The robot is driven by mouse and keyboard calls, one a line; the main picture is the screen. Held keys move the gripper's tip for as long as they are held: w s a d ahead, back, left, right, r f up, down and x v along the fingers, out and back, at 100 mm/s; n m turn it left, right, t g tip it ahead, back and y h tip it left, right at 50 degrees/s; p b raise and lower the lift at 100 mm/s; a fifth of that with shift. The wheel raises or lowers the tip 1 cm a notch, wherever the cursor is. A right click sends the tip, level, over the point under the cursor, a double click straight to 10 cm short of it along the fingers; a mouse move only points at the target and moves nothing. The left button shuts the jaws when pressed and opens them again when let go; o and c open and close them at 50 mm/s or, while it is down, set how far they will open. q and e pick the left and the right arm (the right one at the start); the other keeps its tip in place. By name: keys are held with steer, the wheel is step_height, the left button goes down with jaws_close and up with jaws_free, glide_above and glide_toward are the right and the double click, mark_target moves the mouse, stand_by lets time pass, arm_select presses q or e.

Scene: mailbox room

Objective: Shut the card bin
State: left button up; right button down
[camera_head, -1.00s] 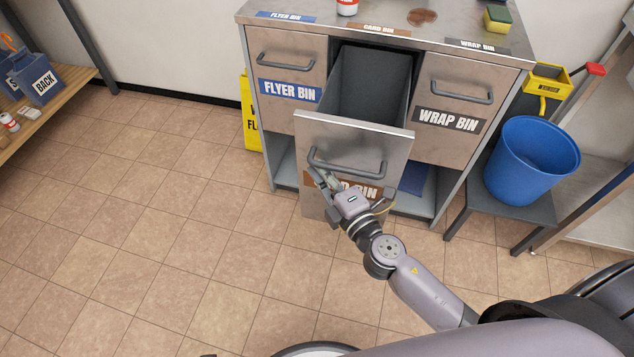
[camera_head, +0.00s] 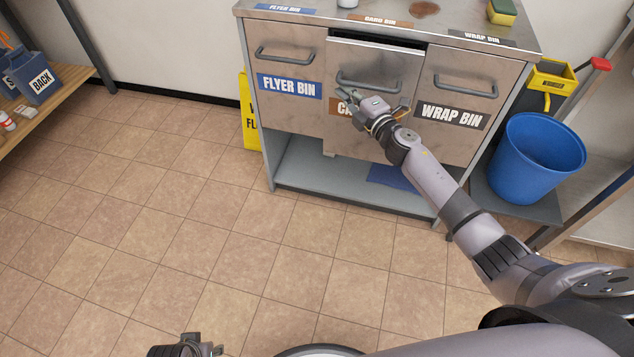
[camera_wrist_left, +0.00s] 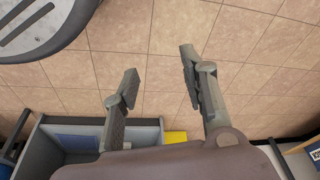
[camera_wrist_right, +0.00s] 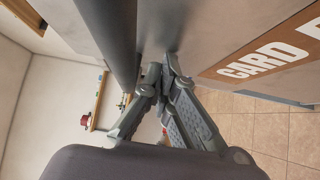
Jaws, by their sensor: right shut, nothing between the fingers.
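The card bin (camera_head: 362,62) is the middle drawer of the metal cabinet. Its front stands slightly proud of its neighbours, with a narrow dark gap along its top. Its grey bar handle (camera_head: 369,85) crosses the front, above a brown label partly hidden by my gripper. My right gripper (camera_head: 346,91) is shut and empty at the front, just below the handle. In the right wrist view, its fingertips (camera_wrist_right: 160,68) are against or very near the metal front, beside the handle bar (camera_wrist_right: 112,35). My left gripper (camera_wrist_left: 158,75) is open and empty above the floor, away from the cabinet.
The flyer bin (camera_head: 288,62) on the left and wrap bin (camera_head: 460,80) on the right look shut. A blue bucket (camera_head: 535,160) stands on a low stand at the right. A yellow sign (camera_head: 251,115) stands left of the cabinet. The tiled floor (camera_head: 170,220) in front is clear.

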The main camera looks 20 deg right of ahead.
mark_target(352, 79)
steer(key=w+d, duration=0.1)
steer(key=w+d+b, duration=0.1)
steer(key=w, duration=0.1)
steer(key=w+d+b, duration=0.1)
steer(key=w, duration=0.1)
steer(key=shift+f, duration=0.1)
steer(key=shift+d, duration=0.1)
arm_select(q)
steer(key=w+v, duration=0.2)
steer(key=v, duration=0.6)
steer(key=shift+r+t, duration=0.3)
steer(key=shift+r, duration=0.3)
arm_select(e)
steer(key=shift+r, duration=0.25)
arm_select(q)
steer(key=shift+s+a, duration=0.1)
steer(key=shift+s, duration=0.05)
arm_select(e)
steer(key=shift+w+d+r, duration=0.1)
